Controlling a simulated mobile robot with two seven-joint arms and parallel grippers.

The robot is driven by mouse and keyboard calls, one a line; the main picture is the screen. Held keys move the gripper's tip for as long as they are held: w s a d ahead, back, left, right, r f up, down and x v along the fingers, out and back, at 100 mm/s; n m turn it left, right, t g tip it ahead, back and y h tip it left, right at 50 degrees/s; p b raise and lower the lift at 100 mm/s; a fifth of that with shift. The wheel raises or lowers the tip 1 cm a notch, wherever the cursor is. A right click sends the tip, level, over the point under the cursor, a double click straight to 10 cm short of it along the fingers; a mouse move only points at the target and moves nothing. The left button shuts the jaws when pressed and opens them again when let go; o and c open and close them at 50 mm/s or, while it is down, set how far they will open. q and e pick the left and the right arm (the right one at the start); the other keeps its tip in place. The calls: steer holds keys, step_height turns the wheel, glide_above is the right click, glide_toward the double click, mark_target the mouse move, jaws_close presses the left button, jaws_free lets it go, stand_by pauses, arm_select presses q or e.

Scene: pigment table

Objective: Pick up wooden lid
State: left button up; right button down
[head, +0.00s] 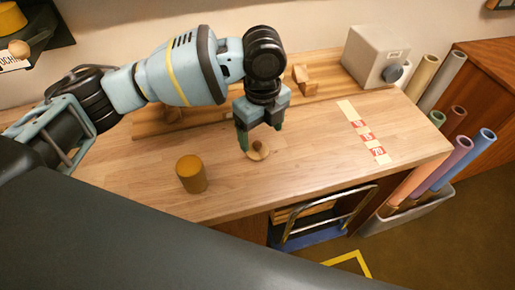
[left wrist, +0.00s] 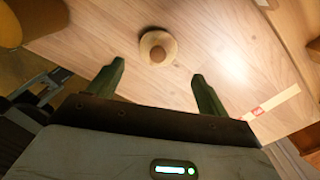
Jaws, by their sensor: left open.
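The wooden lid (head: 258,151), a pale disc with a darker round knob, lies on the wooden table (head: 320,155). My left gripper (head: 259,138) is open and points down just above and behind the lid in the head view. In the left wrist view the lid (left wrist: 158,48) lies ahead of the two dark green fingertips (left wrist: 158,70), roughly midway between their lines. It looks apart from both fingers. My right gripper is not in view.
A mustard-brown cylinder (head: 192,174) stands near the table's front edge, left of the lid. A strip with red labels (head: 364,132) lies to the right. A grey box with a knob (head: 375,55) and a small wooden block (head: 302,78) stand behind. Rolled tubes (head: 456,157) stand beyond the right edge.

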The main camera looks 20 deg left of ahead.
mark_target(257, 143)
arm_select(q)
steer(key=f, duration=0.2)
steer(key=a+f, duration=0.1)
steer(key=f, duration=0.1)
steer(key=shift+f, duration=0.55)
steer(key=c, duration=1.1)
